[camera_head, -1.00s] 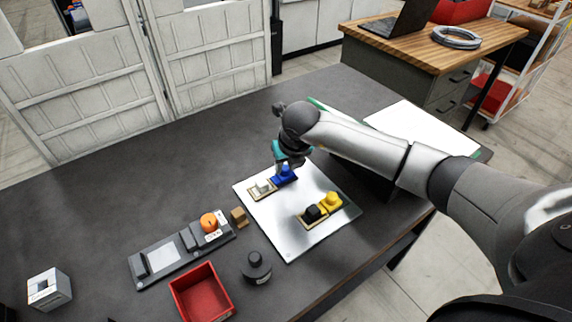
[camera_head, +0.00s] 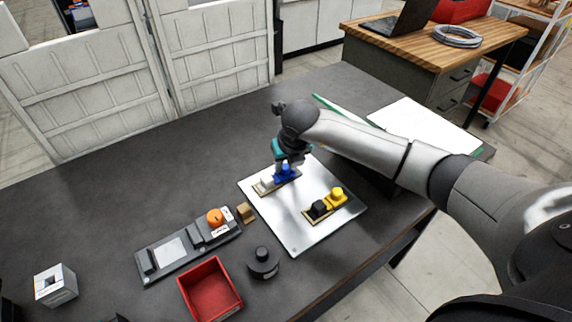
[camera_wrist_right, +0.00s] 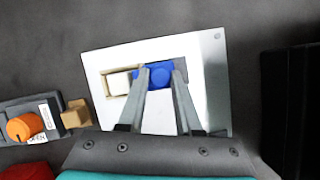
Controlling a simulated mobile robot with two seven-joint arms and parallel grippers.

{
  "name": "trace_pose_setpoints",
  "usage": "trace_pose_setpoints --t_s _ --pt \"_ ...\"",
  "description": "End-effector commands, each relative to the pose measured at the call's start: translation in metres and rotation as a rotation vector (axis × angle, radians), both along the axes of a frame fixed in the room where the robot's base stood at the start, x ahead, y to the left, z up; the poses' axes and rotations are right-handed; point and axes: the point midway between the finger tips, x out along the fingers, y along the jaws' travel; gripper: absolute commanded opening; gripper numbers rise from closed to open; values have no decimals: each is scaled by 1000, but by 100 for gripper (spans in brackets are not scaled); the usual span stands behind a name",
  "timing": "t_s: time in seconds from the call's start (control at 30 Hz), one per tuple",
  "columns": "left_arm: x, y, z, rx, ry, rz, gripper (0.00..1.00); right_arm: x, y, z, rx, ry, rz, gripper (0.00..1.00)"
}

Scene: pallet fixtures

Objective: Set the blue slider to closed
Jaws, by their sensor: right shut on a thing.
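The blue slider (camera_head: 283,176) sits on a small track at the upper part of a light metal plate (camera_head: 290,215), right beside a white block (camera_head: 266,184). My right gripper (camera_head: 286,165) reaches down over it and is shut on it. In the right wrist view, the blue slider (camera_wrist_right: 157,77) lies between the two fingers of the right gripper (camera_wrist_right: 160,72). The white block (camera_wrist_right: 118,84) is to its left and a strip of bare track shows to its right. Any closed marking is not readable. I do not see my left gripper.
A second track with a black block (camera_head: 319,208) and a yellow knobbed slider (camera_head: 337,196) is on the same plate. A wooden block (camera_head: 246,212), an orange knob (camera_head: 215,217), a red bin (camera_head: 211,290) and a dark round container (camera_head: 264,262) stand nearby.

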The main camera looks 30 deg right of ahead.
Motion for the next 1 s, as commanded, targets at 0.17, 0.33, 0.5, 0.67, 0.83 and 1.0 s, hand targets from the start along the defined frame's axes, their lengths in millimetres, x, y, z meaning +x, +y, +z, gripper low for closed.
trace_pose_setpoints --t_s 0.17,0.33,0.5,0.67,0.83,1.0 --pt "0 11 0 15 0 -4 50 0 4 0 9 0 6 0" --pt "0 8 0 11 1 -2 50 -1 5 0 10 1 7 41" --pt "0 3 0 4 0 -1 50 -1 4 0 7 1 6 60" --pt "0 1 0 1 0 0 50 -1 3 0 6 1 5 64" --pt "0 0 0 0 0 0 50 -1 2 0 4 1 4 64" --pt "0 0 1 1 0 0 50 -4 2 11 4 -2 3 64"
